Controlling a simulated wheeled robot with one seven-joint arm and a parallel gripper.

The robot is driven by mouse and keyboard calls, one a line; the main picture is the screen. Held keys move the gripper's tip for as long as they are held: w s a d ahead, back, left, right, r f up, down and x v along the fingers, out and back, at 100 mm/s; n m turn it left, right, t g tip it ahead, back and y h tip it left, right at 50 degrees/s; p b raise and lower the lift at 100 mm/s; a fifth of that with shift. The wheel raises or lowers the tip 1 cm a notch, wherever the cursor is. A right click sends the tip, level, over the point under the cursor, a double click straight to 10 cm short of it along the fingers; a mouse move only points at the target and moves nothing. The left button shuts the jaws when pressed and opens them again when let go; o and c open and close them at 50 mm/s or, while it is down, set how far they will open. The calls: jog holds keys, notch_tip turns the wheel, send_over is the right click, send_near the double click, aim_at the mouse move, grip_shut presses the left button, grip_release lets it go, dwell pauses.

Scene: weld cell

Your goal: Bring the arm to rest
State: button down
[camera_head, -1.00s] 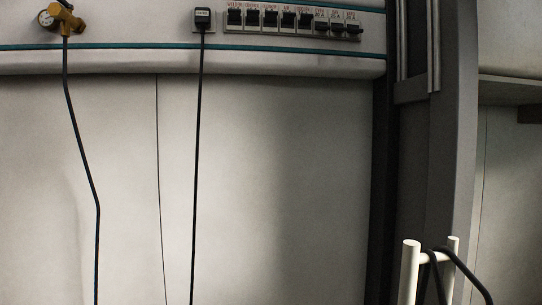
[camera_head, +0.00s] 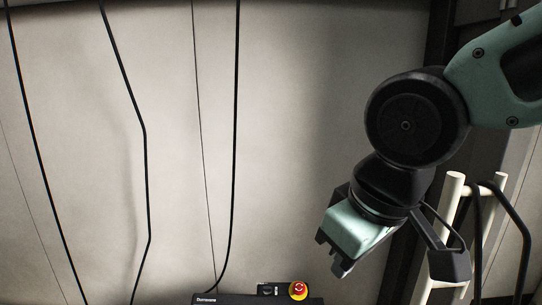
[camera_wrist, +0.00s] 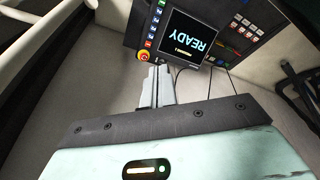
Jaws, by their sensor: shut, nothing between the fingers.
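My arm hangs in the right half of the head view, with its green and black links bent at a dark round joint. My gripper (camera_head: 341,266) is at its lower end, tilted down and to the left, in front of the pale wall. In the wrist view, my gripper (camera_wrist: 156,84) shows two grey fingers close together beyond its pale green body. They are shut, with nothing held between them. The fingers point toward a dark control panel (camera_wrist: 229,27), which shows a lit screen reading READY. I cannot tell the gap between fingertips and panel.
A red emergency-stop button (camera_head: 298,289) sits at the bottom of the head view, and also shows in the wrist view (camera_wrist: 143,56). A white tubular frame (camera_head: 452,195) with black cable stands at the right, close to my gripper's side. Black cables (camera_head: 146,180) hang along the wall.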

jog(key=s+d+f+g+h+p, duration=0.1)
jog(key=s+d+f+g, duration=0.3)
jog(key=s+f, duration=0.55)
notch_tip(320, 180, up, 16)
jog(key=p, duration=1.5)
jog(key=shift+d+f+t, duration=0.2)
jog(key=shift+d+t, duration=0.1)
jog(key=shift+t, duration=0.1)
